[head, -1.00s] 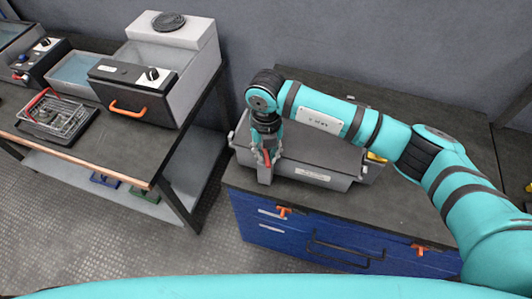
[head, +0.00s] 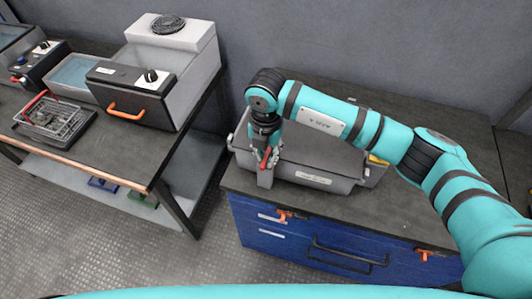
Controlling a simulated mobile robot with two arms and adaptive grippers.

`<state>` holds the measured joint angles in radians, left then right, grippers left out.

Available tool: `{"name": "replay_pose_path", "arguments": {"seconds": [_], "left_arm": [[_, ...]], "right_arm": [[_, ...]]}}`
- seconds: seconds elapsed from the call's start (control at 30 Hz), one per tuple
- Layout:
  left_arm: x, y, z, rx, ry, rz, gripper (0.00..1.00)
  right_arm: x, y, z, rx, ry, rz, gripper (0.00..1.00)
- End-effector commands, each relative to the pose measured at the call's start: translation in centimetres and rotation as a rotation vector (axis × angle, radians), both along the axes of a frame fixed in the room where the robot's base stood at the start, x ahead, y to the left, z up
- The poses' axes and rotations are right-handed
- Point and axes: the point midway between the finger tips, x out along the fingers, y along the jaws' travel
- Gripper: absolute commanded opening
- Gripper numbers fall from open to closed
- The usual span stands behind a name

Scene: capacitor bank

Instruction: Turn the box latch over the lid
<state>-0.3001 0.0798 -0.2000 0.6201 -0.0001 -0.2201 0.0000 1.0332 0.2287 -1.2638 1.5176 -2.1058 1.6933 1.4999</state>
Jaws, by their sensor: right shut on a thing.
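The grey box (head: 335,181) stands on the dark top of the blue cabinet, with its grey lid (head: 310,148) lying on it. A red latch (head: 266,157) shows at the box's front left corner, above a grey block on the box front. My right gripper (head: 268,152) reaches down onto that corner from above and is shut on the red latch. The wrist and fingers hide part of the latch, so its exact angle is hard to tell. My right arm covers the back right part of the lid. My left gripper is not in view.
The blue cabinet (head: 300,235) has orange latches (head: 288,215) and a dark handle on its front. A yellow item (head: 377,160) lies right of the box, partly behind my arm. At left, a bench holds a grey machine with an orange handle (head: 128,112) and a wire basket (head: 52,118).

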Motion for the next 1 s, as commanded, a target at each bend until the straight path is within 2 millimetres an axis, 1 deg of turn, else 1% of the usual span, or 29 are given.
{"name": "replay_pose_path", "arguments": {"seconds": [0.3, 0.33, 0.4, 0.5, 0.73, 0.8, 0.87, 0.97, 1.0], "left_arm": [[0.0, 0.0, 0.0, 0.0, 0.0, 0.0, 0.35], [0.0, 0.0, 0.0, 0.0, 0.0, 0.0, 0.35], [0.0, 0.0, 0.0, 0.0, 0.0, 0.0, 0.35], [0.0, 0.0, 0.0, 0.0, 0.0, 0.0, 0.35], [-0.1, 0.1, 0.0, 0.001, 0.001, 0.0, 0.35], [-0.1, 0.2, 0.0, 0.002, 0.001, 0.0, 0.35], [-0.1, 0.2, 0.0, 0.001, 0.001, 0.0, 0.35], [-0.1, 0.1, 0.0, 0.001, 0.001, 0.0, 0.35], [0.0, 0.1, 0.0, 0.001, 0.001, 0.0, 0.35]], "right_arm": [[0.0, 0.0, 0.0, 0.0, 0.0, -0.005, 0.0], [0.0, 0.0, 0.0, 0.0, 0.0, -0.006, 0.16], [0.0, 0.0, 0.0, 0.0, 0.0, -0.005, 0.25], [0.0, 0.0, 0.0, 0.0, 0.0, -0.004, 0.36], [0.0, 0.0, 0.0, 0.0, 0.0, -0.003, 0.36], [0.0, 0.0, 0.3, 0.001, -0.001, -0.003, 0.36], [0.1, 0.0, 0.9, 0.001, -0.001, -0.003, 0.36], [0.1, 0.0, 2.4, 0.002, -0.004, -0.002, 0.36], [0.1, 0.0, 3.2, 0.001, -0.004, -0.002, 0.36]]}}
